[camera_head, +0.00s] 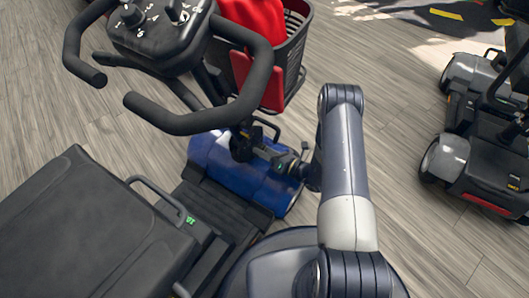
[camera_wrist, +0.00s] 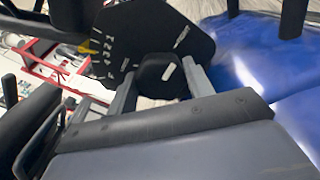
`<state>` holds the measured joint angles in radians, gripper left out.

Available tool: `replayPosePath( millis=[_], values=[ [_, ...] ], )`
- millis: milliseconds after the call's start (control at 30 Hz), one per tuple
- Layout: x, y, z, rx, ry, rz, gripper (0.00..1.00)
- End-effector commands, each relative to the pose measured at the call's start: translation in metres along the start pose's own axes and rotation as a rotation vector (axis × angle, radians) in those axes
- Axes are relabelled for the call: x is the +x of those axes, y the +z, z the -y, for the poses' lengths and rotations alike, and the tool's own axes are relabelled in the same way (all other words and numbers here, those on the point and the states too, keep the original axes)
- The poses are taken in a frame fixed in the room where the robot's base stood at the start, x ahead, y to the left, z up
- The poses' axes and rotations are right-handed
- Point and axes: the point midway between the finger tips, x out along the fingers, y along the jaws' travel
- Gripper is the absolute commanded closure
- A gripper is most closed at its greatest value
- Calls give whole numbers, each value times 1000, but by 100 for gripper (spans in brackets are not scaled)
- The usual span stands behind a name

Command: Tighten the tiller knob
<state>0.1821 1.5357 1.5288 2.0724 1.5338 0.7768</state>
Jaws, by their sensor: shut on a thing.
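The tiller knob (camera_wrist: 160,74) is black with a white mark on its face, in the upper middle of the wrist view. It sits before a dark plate (camera_wrist: 165,32) with white scale marks and a small yellow piece at its left. My gripper (camera_wrist: 157,82) has one grey finger on each side of the knob and is shut on it. In the head view my gripper (camera_head: 288,166) reaches the lower part of the tiller (camera_head: 243,138), just above the scooter's blue body (camera_head: 222,163). The knob cannot be made out there.
The black handlebar (camera_head: 205,118) and the basket (camera_head: 296,40) with a red thing stand above and beyond my gripper. The black seat (camera_head: 85,235) is at the lower left. Another scooter (camera_head: 490,140) stands at the right, with open wooden floor (camera_head: 405,110) between.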

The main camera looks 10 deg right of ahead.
Motion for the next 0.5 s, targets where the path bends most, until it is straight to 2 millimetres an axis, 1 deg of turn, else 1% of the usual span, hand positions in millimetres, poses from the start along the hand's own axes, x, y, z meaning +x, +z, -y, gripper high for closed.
replayPosePath(
  millis=[200,500],
  values=[
    [0,0,1,70,-1,0,74],
    [0,0,0,94,-1,0,74]
  ],
)
